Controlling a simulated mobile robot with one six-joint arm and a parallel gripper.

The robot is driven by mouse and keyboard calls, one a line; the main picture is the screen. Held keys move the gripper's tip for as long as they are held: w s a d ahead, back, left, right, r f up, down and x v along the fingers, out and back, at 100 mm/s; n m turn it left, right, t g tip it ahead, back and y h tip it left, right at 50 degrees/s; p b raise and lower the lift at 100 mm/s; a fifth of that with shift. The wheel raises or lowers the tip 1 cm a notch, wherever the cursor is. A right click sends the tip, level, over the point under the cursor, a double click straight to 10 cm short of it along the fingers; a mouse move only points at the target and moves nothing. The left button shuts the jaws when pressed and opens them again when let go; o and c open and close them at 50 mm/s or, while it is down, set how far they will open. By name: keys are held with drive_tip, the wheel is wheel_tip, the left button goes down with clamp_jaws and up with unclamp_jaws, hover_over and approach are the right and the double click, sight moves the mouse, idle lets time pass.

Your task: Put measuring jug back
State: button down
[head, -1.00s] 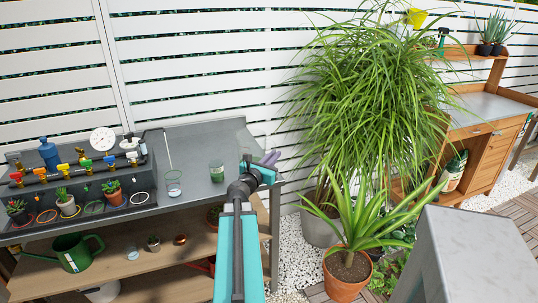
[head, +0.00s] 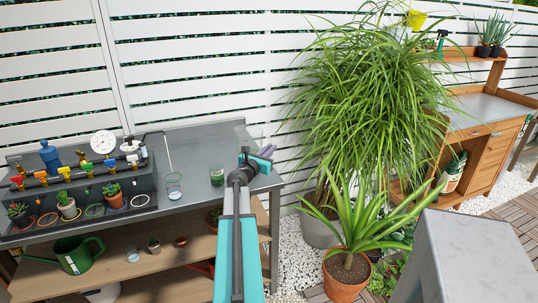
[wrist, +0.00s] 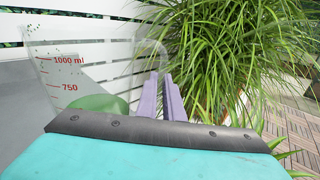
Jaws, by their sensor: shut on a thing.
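The measuring jug (wrist: 75,75) is clear with red marks reading 1000 ml and 750. It fills the left of the wrist view, and its clear handle (wrist: 152,47) lies at my fingers. My gripper (wrist: 162,95) has two purple fingers, shut on the jug. In the head view my gripper (head: 265,151) is at the right end of the metal bench (head: 200,142). The jug (head: 243,134) shows there only faintly behind my wrist. Something green shows low in or behind the jug; I cannot tell which. I cannot tell whether its base touches the bench.
A dark stepped stand (head: 130,185) with valves and small potted plants fills the bench's left. A large leafy plant (head: 365,110) stands right of the bench. A slatted fence (head: 190,50) is behind.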

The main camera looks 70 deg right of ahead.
drive_tip(key=shift+w+d, duration=0.3)
drive_tip(key=shift+d, duration=0.45)
drive_tip(key=shift+w+d+f, duration=0.1)
drive_tip(key=shift+d+f, duration=0.05)
drive_tip(key=shift+f, duration=0.75)
drive_tip(key=shift+w+d+f, duration=0.1)
drive_tip(key=shift+d+f, duration=0.05)
drive_tip(key=shift+f, duration=0.95)
drive_tip(key=c, duration=1.9)
unclamp_jaws()
drive_tip(key=shift+r+p, duration=0.25)
drive_tip(key=shift+p, duration=0.05)
drive_tip(key=shift+w+a+f+b, duration=0.1)
drive_tip(key=shift+w+a+b, duration=0.2)
drive_tip(key=shift+a, duration=1.7)
drive_tip(key=shift+w+a+r+b, duration=0.1)
drive_tip(key=shift+w+a+b, duration=0.2)
drive_tip(key=shift+a, duration=1.7)
drive_tip(key=shift+w+a+f+b, duration=0.1)
drive_tip(key=shift+w+a+b, duration=0.2)
drive_tip(key=shift+a, duration=1.7)
